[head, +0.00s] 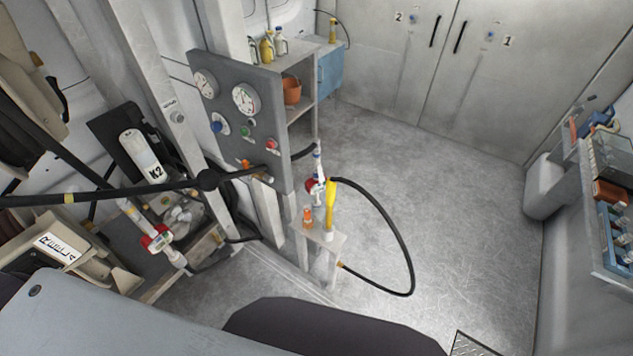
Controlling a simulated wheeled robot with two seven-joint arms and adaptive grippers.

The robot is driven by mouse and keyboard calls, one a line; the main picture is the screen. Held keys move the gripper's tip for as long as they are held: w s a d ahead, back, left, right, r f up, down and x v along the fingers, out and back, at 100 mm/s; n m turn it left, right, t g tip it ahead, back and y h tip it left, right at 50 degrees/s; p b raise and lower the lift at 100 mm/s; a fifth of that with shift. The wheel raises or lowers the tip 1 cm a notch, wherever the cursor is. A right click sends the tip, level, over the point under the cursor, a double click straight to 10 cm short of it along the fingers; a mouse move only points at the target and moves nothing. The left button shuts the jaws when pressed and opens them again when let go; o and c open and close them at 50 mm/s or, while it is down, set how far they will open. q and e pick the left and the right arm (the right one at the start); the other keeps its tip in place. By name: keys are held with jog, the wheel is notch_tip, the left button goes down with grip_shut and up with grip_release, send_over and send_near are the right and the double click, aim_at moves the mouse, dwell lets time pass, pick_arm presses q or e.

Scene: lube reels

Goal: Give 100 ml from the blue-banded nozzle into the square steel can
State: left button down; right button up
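A white nozzle (318,162) with a small blue mark and a red part hangs beside the grey gauge panel (233,120); the blue mark may be its band, but it is too small to be sure. A second red and white nozzle (160,238) is at the lower left, and I cannot make out a blue band on it. I cannot pick out a square steel can in the head view. Neither of my grippers is in view.
A small stand (335,244) carries a yellow nozzle (331,195) and an orange item (308,217). A black hose (408,245) loops over the floor beside it. Another hose (110,193) crosses at left. A workbench (590,235) stands right. The middle floor (440,170) is clear.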

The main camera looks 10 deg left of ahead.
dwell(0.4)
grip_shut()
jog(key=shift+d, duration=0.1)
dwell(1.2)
